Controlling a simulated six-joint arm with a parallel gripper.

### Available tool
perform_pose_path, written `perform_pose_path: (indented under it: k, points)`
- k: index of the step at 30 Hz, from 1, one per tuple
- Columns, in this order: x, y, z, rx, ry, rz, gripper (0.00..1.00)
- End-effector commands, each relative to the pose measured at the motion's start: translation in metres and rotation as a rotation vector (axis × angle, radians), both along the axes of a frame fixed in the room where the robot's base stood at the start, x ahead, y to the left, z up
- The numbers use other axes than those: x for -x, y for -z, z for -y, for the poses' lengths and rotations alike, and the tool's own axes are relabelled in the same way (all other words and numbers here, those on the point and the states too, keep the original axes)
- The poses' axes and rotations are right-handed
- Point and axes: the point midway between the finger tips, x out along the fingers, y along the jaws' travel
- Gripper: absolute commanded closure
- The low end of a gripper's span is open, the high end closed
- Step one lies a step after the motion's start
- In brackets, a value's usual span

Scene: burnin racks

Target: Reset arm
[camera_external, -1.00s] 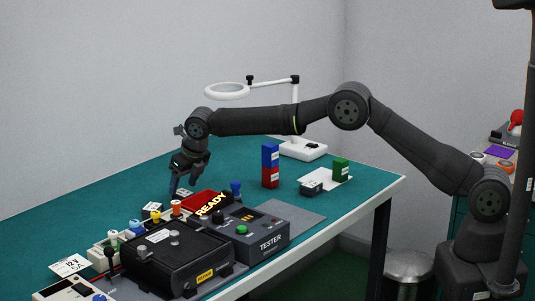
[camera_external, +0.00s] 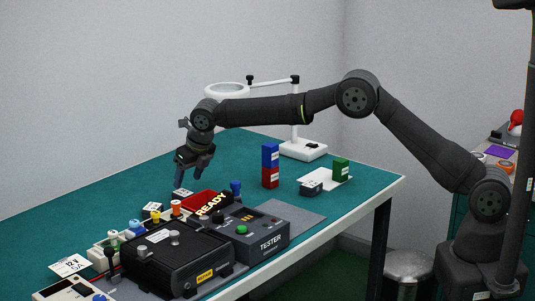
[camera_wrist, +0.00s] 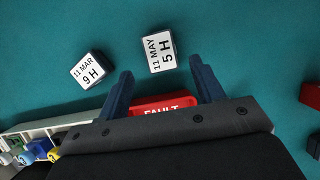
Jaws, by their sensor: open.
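My gripper (camera_external: 188,181) hangs above the green bench, its fingers pointing down, open and empty. In the wrist view my gripper (camera_wrist: 165,84) shows two dark blue fingers spread apart. A block labelled "11 MAY 5 H" (camera_wrist: 160,50) lies just beyond the fingertips, with nothing gripped. A second block labelled "11 MAR 9 H" (camera_wrist: 88,70) lies to its left.
A blue-and-red stack (camera_external: 270,166), a green block (camera_external: 341,169) and a white magnifier lamp (camera_external: 303,148) are further right.

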Motion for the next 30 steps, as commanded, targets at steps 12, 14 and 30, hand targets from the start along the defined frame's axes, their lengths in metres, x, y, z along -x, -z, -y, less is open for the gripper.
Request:
perform_pose_path:
  k: [12, 14, 30]
  points:
    - [0.012, -0.039, 0.013, 0.005, 0.001, -0.002, 0.39]
    - [0.009, -0.028, 0.009, 0.004, 0.001, -0.002, 0.39]
    - [-0.016, 0.047, -0.016, -0.004, 0.001, 0.003, 0.39]
